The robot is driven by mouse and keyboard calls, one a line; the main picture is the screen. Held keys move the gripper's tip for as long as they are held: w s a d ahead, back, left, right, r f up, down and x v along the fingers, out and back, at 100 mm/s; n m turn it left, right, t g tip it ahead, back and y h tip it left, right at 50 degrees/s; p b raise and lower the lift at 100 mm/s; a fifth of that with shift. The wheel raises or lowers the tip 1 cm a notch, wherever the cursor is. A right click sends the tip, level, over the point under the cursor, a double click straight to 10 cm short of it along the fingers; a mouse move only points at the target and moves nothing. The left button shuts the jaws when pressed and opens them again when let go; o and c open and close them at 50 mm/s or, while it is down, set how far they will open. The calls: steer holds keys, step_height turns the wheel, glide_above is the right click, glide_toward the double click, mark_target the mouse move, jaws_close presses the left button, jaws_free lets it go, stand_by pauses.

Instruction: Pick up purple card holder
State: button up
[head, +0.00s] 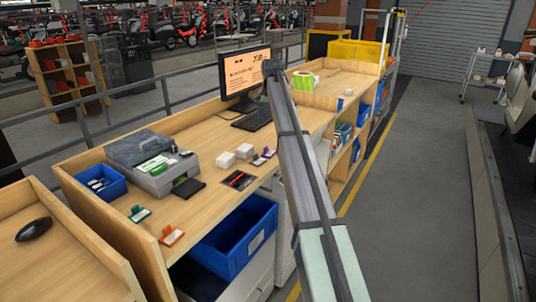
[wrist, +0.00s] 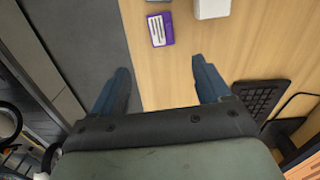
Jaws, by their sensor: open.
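The purple card holder (wrist: 160,29) lies flat on the wooden desk in the upper middle of the wrist view, near the desk edge, with a white face showing. It also shows small in the head view (head: 269,153), beside my arm. My gripper (wrist: 162,84) is open and empty above the desk edge, its two blue fingers wide apart. The card holder is ahead of the fingertips, apart from them and roughly between their lines. In the head view my arm reaches up towards the monitor and its fingers cannot be made out.
White boxes (head: 244,151) stand close to the card holder. A keyboard (wrist: 262,98) is right of my gripper in the wrist view. The monitor (head: 245,75), printer (head: 155,170) and blue tray (head: 100,183) are on the desk. A blue bin (head: 235,245) sits below.

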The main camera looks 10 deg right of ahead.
glide_above(269, 152)
steer(key=f, duration=0.7)
steer(key=shift+d, duration=0.35)
steer(key=shift+s+a+f, duration=0.1)
steer(key=shift+a+f, duration=0.15)
steer(key=shift+f, duration=1.05)
steer(key=shift+s+a+f, duration=0.1)
steer(key=shift+a+f, duration=0.1)
steer(key=shift+f, duration=1.05)
steer(key=c, duration=1.1)
steer(key=shift+r, duration=0.1)
